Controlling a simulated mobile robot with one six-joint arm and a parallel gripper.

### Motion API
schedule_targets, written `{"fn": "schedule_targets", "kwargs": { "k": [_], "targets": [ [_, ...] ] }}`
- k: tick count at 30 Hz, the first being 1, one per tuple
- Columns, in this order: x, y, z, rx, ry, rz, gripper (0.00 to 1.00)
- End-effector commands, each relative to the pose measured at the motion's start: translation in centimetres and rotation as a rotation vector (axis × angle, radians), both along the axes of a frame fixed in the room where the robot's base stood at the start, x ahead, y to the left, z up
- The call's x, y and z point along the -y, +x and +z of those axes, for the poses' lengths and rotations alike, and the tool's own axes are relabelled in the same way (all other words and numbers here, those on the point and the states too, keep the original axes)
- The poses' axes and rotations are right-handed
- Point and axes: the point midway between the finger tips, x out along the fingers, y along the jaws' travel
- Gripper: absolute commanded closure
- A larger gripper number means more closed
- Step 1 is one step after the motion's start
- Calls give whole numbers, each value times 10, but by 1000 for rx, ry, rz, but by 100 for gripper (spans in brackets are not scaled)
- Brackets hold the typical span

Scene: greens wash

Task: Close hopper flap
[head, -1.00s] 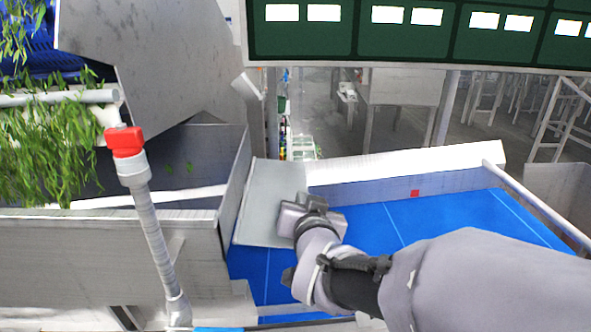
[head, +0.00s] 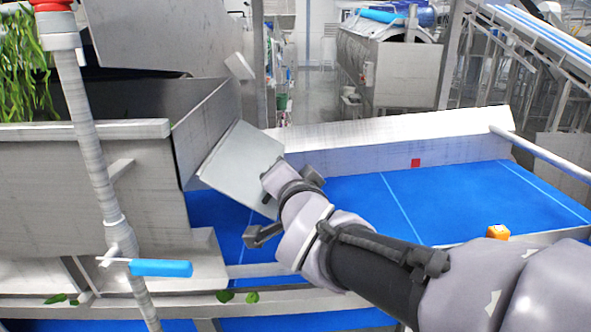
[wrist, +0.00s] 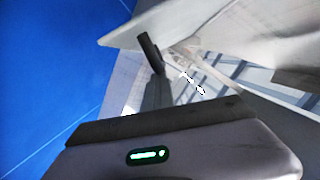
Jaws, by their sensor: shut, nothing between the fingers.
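The hopper flap is a flat grey plate (head: 240,165) hinged at the right end of the metal hopper (head: 90,185). It slants out over the blue belt, with a gap below its outer edge. My gripper (head: 271,182) is at the flap's right edge in the head view; its fingertips are mostly hidden there, and I cannot tell whether they touch the flap. In the wrist view the dark fingers (wrist: 151,54) are together and empty, close to a pale metal plate edge (wrist: 180,24) that looks like the flap.
A pipe post with a blue lever (head: 160,268) stands at front left. Leafy greens (head: 25,75) hang at upper left. A small orange block (head: 497,232) sits on the near rail.

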Motion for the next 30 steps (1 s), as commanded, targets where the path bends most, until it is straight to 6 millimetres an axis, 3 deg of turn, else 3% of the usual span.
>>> {"fn": "schedule_targets", "kwargs": {
  "k": [1,14,30],
  "targets": [
    [-2,0,-21,3,40,2,100],
    [-24,0,-69,-2,438,3,100],
    [-65,-1,-101,-1,428,3,100]
  ]
}}
